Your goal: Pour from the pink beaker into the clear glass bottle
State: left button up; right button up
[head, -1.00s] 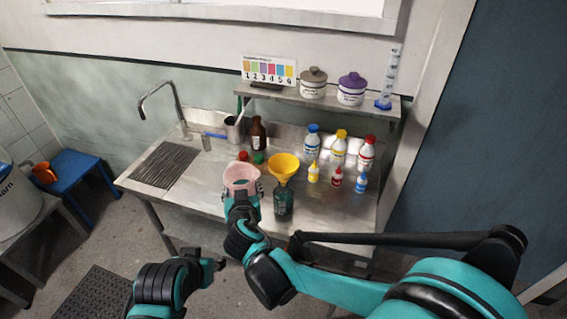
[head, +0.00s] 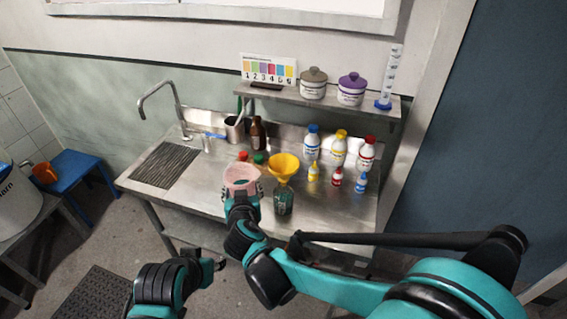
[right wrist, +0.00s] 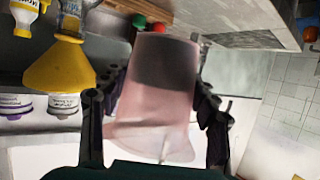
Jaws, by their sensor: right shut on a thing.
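The pink beaker (head: 241,178) is held in my right gripper (head: 242,193) at the front of the steel counter. In the right wrist view the beaker (right wrist: 157,95) sits between the two dark fingers (right wrist: 157,110), with dark contents visible through its wall. The clear glass bottle (head: 283,203) stands just right of the beaker, with a yellow funnel (head: 284,167) in its mouth. The funnel also shows in the right wrist view (right wrist: 60,68). The beaker looks close to upright in the head view. My left gripper (head: 212,268) is low at the front, its fingers unclear.
Several small dropper bottles (head: 313,173) and larger white bottles (head: 339,148) stand right of the funnel. A brown bottle (head: 257,134) and red and green caps (head: 259,160) are behind. The sink drainer (head: 166,165) is at left. A shelf (head: 320,97) overhangs the back.

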aim_at(240, 168)
dwell(0.4)
notch_tip(240, 168, up, 6)
jog(key=p, duration=0.4)
jog(key=shift+r+p, duration=0.1)
jog(key=shift+p, duration=0.25)
jog(key=shift+s+f, duration=0.1)
jog(key=shift+f, duration=0.1)
